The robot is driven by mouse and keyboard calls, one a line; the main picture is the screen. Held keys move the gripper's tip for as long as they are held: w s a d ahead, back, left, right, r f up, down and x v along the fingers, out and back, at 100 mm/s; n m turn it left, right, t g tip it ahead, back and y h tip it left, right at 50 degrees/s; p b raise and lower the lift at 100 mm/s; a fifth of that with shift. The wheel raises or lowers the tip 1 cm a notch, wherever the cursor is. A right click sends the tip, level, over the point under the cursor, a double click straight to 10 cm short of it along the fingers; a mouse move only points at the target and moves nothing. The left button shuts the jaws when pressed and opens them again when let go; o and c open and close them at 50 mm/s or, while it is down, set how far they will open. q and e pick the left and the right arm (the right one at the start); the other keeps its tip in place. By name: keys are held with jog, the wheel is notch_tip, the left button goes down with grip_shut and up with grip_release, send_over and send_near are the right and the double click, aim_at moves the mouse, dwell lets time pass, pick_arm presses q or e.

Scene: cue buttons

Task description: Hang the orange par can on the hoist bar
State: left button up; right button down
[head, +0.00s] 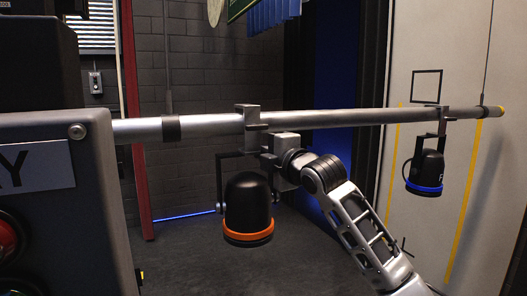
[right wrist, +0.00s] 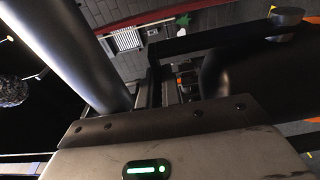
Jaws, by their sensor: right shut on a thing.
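The orange par can (head: 248,205), a black lamp with an orange front ring, hangs upright lens-down below the hoist bar (head: 345,118). Its grey clamp (head: 247,115) overlaps the bar; I cannot tell whether the clamp bears on it. My right gripper (head: 270,148) is shut on the par can's mount, just under the bar. In the right wrist view the bar (right wrist: 72,45) runs at upper left, and the can's black yoke (right wrist: 195,43) and body (right wrist: 245,80) show at right. My left gripper is not in view.
A blue-ringed par can (head: 425,172) hangs near the bar's right end. A grey control box (head: 70,215) with a red button blocks the left foreground. Green and blue items (head: 270,14) hang above the bar. Floor space below the orange can looks clear.

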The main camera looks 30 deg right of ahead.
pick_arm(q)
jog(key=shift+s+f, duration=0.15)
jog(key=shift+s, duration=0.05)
pick_arm(e)
jog(key=shift+s+r, duration=0.1)
jog(key=shift+r, duration=0.05)
